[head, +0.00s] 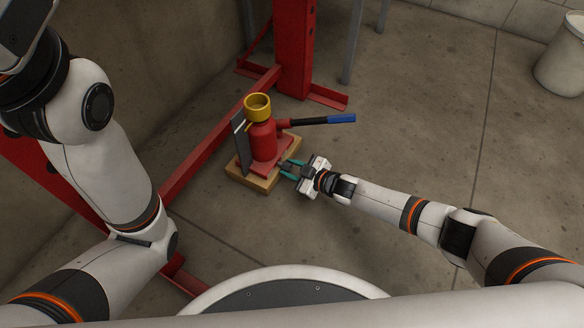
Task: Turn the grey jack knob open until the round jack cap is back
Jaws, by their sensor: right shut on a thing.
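A red bottle jack (263,143) stands upright on a wooden block (240,178) on the floor. A round yellow cap (257,105) sits at its top. A handle with a blue grip (341,118) sticks out to the right. My right gripper (287,167), with teal fingertips, is low at the jack's right side, at its base. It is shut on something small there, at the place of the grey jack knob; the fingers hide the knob. My left arm comes in from the left, but its gripper is outside the view.
A red steel frame (295,50) stands behind the jack, with a long red foot beam (215,140) running close on its left. A dark plate (241,143) stands at the jack's left side. A white bucket (562,62) is at the far right.

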